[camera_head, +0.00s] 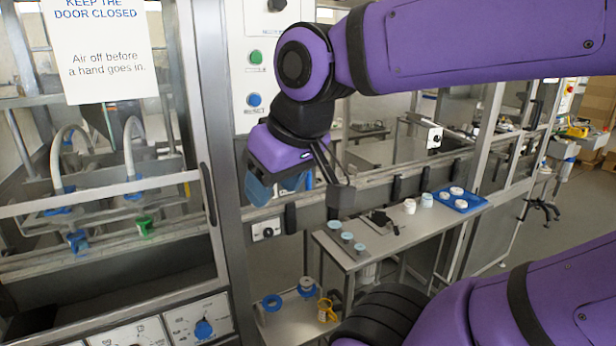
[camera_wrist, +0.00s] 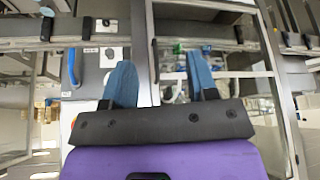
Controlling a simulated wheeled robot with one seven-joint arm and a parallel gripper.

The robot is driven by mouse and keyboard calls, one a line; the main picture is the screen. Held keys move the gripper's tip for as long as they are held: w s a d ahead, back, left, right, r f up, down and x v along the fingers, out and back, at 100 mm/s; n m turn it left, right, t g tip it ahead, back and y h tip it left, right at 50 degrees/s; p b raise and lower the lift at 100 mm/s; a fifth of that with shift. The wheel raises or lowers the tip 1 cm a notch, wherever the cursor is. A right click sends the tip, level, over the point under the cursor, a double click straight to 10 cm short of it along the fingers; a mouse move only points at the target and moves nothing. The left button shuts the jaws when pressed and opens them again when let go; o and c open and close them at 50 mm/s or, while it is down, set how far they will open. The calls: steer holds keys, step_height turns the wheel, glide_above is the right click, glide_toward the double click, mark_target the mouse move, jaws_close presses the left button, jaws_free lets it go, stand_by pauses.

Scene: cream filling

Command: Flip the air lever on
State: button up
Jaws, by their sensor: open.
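My gripper (camera_head: 277,188) is open and empty, with its two blue fingers apart, in front of the steel frame right of the cabinet door. In the wrist view my gripper (camera_wrist: 160,62) shows its fingers spread with nothing between them. A small white plate with a dark knob or lever (camera_head: 265,230) is on the frame just below the fingers, apart from them. A similar plate (camera_head: 434,138) is farther right. Blue (camera_head: 77,240) and green (camera_head: 145,227) valve-like parts sit inside the cabinet. I cannot tell for certain which part is the air lever, or its position.
A paper sign (camera_head: 98,50) hangs on the cabinet at left. A control panel with a green button (camera_head: 256,57) and a blue button (camera_head: 254,100) is behind my arm. A steel side table (camera_head: 345,262) with small cups and a blue tray (camera_head: 482,207) stands at right.

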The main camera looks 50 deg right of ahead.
steer(key=shift+w+d, duration=0.2)
steer(key=shift+w, duration=0.05)
steer(key=c, duration=0.3)
steer(key=shift+w+d+f+m+h, duration=0.1)
steer(key=shift+w+d+m+h, duration=0.4)
steer(key=shift+w+d, duration=0.45)
jaws_close()
steer(key=w+d+f+m+g+h, duration=0.2)
steer(key=w+d+f+m+h, duration=0.1)
steer(key=w+d, duration=0.6)
steer(key=w+d+f+m+g+h, duration=0.2)
steer(key=w+d+f, duration=0.3)
steer(key=w+d, duration=0.5)
steer(key=shift+w+d+f+m+h, duration=0.3)
steer(key=shift+d+m+h, duration=0.3)
steer(key=shift+m+h, duration=0.15)
steer(key=shift+s, duration=0.1)
